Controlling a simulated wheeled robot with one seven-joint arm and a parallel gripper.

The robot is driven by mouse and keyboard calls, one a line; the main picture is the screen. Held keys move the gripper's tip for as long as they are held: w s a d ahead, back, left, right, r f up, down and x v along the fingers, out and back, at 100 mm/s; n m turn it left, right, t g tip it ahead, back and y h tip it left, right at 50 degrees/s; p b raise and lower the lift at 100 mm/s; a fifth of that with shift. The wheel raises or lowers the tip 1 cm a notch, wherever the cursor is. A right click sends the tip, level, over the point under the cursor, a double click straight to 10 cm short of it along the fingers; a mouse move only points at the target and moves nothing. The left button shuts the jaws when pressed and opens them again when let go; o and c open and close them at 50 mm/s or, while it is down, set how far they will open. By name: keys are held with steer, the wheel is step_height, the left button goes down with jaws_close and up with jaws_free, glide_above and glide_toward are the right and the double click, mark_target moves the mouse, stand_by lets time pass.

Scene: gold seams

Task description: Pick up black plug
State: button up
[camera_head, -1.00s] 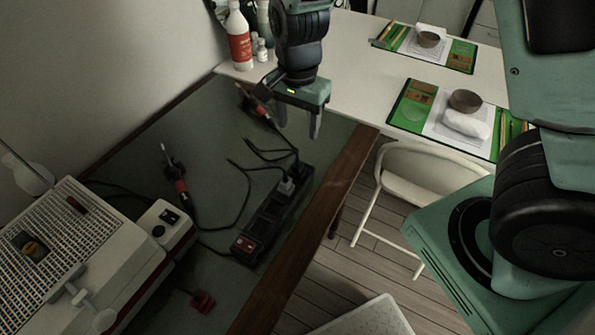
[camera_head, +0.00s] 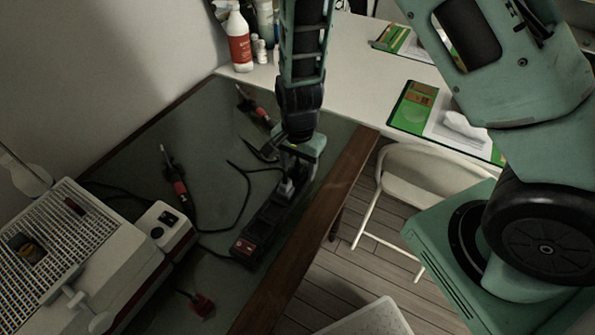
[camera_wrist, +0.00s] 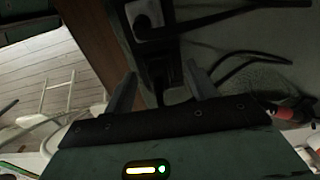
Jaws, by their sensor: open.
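A black power strip (camera_head: 262,222) with a red switch at its near end lies along the bench's right side. A light grey plug (camera_head: 287,189) stands in its far half and shows at the top of the wrist view (camera_wrist: 143,22). My gripper (camera_head: 300,168) points down over the strip's far end, just beyond the grey plug. In the wrist view its two fingers (camera_wrist: 160,88) are apart, with dark shapes between them. The black plug cannot be clearly told from the dark strip and cords; my gripper hides that end in the head view.
Black cords (camera_head: 240,195) curve left of the strip. Soldering irons (camera_head: 178,182) and a red-and-white device (camera_head: 125,245) are to the left. Bottles (camera_head: 238,40) stand behind. A wooden edge (camera_head: 318,215) borders the bench; a white chair (camera_head: 420,170) is beyond it.

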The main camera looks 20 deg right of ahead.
jaws_close()
step_height(320, 180, up, 10)
steer(key=shift+f+p, duration=0.1)
steer(key=shift+p, duration=0.3)
step_height(320, 180, up, 5)
steer(key=p, duration=0.5)
glide_above(298, 164)
stand_by(0.5)
